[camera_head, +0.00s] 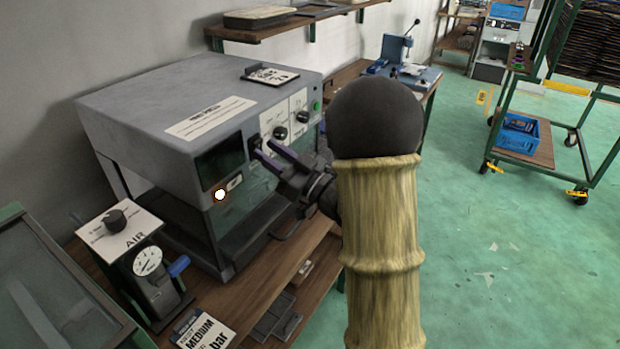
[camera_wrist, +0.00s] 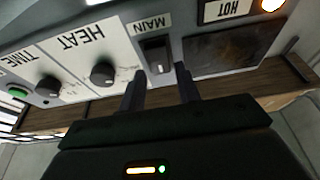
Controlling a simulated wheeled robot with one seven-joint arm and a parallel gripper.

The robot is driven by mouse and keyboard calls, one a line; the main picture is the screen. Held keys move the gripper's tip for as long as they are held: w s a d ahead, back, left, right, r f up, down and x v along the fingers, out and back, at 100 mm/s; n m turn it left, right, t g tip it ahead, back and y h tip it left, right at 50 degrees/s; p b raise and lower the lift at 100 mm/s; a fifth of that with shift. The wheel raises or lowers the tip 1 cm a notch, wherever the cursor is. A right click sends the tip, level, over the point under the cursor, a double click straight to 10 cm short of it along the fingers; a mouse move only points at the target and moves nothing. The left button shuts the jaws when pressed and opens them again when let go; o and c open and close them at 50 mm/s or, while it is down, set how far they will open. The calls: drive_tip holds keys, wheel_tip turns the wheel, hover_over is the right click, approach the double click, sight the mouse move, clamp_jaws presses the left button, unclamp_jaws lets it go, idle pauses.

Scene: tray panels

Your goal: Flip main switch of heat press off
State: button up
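The heat press (camera_head: 150,105) is a grey box on a wooden bench in the head view. Its main switch (camera_wrist: 156,55) is a black rocker under the MAIN label in the wrist view, which shows the panel upside down. In the head view the switch is largely hidden by my fingers. My gripper (camera_head: 263,149) is at the front panel, pointing at the switch. In the wrist view my gripper (camera_wrist: 160,69) is open, with a finger on either side of the switch's line and a gap between them. I cannot tell whether the fingertips touch the panel.
The HOT lamp (camera_head: 220,195) glows beside a dark window. The HEAT knob (camera_wrist: 103,73), TIME knob (camera_wrist: 48,88) and green button (camera_wrist: 18,92) share the panel. An AIR panel (camera_head: 118,230) with a gauge stands at the left front. Open green floor lies right.

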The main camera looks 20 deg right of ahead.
drive_tip(key=b+v, duration=0.3)
drive_tip(key=v, duration=1.3)
drive_tip(key=shift+s, duration=0.2)
drive_tip(key=shift+w, duration=0.1)
